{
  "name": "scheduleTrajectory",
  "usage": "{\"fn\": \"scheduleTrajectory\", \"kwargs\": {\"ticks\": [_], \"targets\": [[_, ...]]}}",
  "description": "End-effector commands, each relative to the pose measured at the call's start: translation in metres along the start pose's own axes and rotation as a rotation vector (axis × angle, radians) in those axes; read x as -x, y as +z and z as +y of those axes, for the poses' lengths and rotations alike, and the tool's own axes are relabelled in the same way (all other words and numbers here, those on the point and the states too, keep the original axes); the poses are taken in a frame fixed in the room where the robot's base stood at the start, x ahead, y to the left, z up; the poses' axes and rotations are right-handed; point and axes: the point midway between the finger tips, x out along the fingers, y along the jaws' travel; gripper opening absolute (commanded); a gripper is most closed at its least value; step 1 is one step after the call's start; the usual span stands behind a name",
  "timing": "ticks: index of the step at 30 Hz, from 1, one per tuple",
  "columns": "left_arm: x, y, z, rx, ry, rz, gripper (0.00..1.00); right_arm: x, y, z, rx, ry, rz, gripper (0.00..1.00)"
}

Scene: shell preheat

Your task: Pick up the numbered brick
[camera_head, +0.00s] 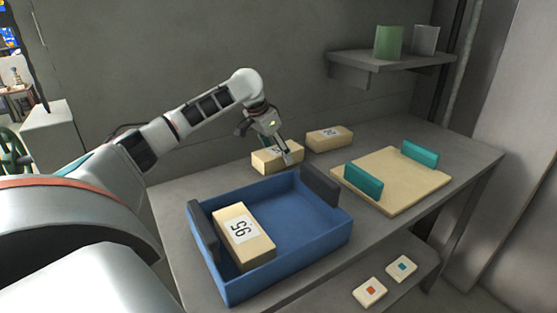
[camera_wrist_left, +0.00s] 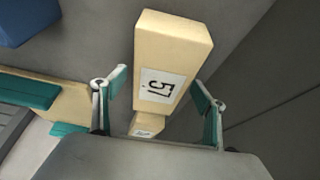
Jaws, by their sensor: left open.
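A pale yellow brick (camera_head: 262,162) lies on the table behind the blue tray, partly hidden by my left gripper (camera_head: 286,153). A third brick (camera_head: 240,245), labelled 95, sits in the blue tray (camera_head: 315,240). My right gripper is not in view.
A wooden board (camera_head: 400,172) with teal end blocks (camera_head: 363,181) lies on the right of the table. A wall shelf (camera_head: 385,60) holds a green and a grey panel. Two small tiles (camera_head: 370,291) lie on a lower shelf. A wall stands close behind the table.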

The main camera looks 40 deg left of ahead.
Motion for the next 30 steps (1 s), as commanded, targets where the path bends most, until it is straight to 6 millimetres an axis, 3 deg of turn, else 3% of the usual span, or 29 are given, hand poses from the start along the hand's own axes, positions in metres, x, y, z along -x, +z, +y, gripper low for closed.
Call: {"fn": "scheduleTrajectory", "kwargs": {"ticks": [3,9,11,15,16,30], "targets": [[-0.013,0.001,0.0,0.0,0.0,-0.001,0.72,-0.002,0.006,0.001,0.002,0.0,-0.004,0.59],[-0.012,0.0,-0.001,0.0,-0.001,0.0,0.72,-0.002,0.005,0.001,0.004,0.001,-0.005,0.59],[-0.012,0.0,-0.001,0.0,-0.001,0.0,0.59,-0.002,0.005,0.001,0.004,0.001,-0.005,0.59],[-0.012,0.0,0.0,0.0,-0.001,0.0,0.22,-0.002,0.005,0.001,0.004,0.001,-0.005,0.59],[-0.012,0.0,0.0,0.0,-0.001,0.0,0.2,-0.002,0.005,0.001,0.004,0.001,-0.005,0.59],[0.0,-0.006,-0.001,0.0,-0.002,0.004,0.2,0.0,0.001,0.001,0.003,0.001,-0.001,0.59]]}}
